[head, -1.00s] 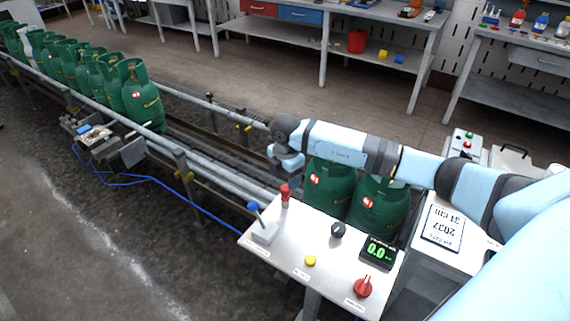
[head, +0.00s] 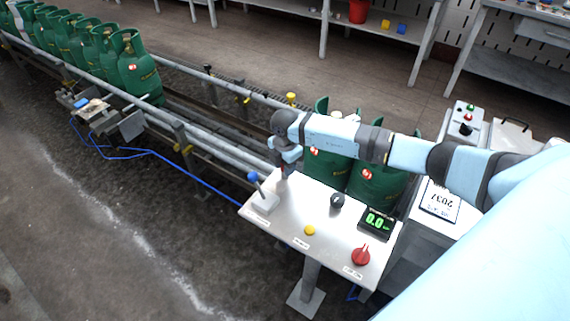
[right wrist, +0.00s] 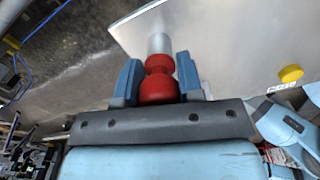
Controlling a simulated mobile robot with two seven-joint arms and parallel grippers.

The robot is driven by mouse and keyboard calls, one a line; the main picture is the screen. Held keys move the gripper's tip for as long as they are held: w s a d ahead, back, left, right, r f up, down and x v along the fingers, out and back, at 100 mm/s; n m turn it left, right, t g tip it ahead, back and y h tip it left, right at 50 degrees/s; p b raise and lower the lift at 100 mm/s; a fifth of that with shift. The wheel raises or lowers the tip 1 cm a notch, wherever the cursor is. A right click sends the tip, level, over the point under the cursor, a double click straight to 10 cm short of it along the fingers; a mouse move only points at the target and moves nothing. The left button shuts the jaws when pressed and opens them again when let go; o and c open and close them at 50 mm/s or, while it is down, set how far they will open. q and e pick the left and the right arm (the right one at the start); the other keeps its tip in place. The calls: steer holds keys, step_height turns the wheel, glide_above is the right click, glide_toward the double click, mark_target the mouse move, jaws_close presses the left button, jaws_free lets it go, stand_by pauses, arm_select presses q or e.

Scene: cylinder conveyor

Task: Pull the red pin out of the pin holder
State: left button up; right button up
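The red pin (right wrist: 159,85) stands between the two blue fingers of my right gripper (right wrist: 157,78) in the right wrist view. The fingers sit close against both sides of its thick red end and appear shut on it. The silver pin holder (right wrist: 160,43) adjoins the pin's far end, near the edge of the white panel (right wrist: 220,45). In the head view my right gripper (head: 287,168) is over the panel's far left corner and hides the red pin. My left gripper is not in view.
A blue-tipped lever (head: 262,194) stands just left of the gripper. A black knob (head: 337,200), yellow button (head: 309,230), red knob (head: 361,256) and green display (head: 376,222) share the panel. Green cylinders (head: 325,165) stand behind it on the conveyor, under my arm.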

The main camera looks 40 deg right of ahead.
jaws_close()
steer(key=shift+r, duration=0.15)
steer(key=shift+r+p, duration=0.7)
steer(key=shift+r+p, duration=0.65)
steer(key=shift+r, duration=0.15)
